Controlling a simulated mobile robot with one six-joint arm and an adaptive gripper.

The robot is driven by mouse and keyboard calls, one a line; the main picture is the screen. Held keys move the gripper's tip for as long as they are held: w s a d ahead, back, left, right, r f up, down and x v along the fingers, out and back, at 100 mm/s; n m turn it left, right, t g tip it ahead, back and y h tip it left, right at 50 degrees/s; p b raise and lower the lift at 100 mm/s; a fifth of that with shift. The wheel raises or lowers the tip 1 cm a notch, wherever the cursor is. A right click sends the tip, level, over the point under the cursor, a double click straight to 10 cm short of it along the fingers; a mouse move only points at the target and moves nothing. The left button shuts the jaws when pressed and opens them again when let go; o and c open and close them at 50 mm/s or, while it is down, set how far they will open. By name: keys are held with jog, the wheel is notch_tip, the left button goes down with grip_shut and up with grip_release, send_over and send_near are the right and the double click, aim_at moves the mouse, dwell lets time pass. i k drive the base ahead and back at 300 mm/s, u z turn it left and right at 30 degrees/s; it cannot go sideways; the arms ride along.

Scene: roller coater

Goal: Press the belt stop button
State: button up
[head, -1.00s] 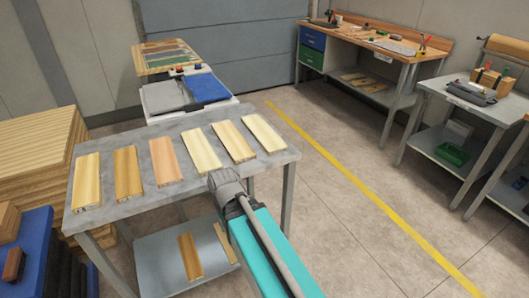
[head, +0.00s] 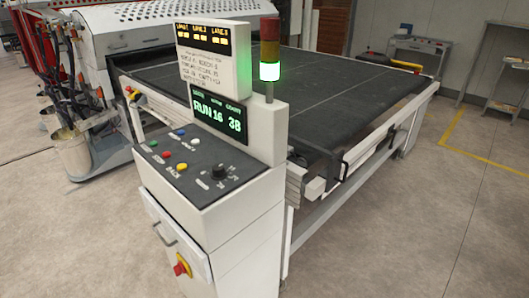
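The control console (head: 235,240) stands in the middle of the head view. Its sloped top panel (head: 225,160) carries several small coloured buttons, among them a red button (head: 166,154) and a yellow button (head: 181,167), and a black knob (head: 219,171). The button labels are too small to read, so I cannot tell which is the belt stop. A red knob on a yellow base (head: 182,266) sits low on the front. The green display (head: 218,120) reads RUN, and the light tower (head: 269,70) glows green. My gripper is out of view.
A wide dark belt (head: 350,95) stretches behind the console to the right. The white coater machine (head: 140,50) stands at the back left, with hoses and a bucket (head: 74,155) beside it. The floor in front and to the right is clear.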

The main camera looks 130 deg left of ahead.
aim_at(165, 154)
jog(key=u, duration=1.8)
jog(key=i, duration=0.1)
jog(key=u, duration=2.8)
jog(key=k, duration=0.3)
jog(key=u, duration=0.05)
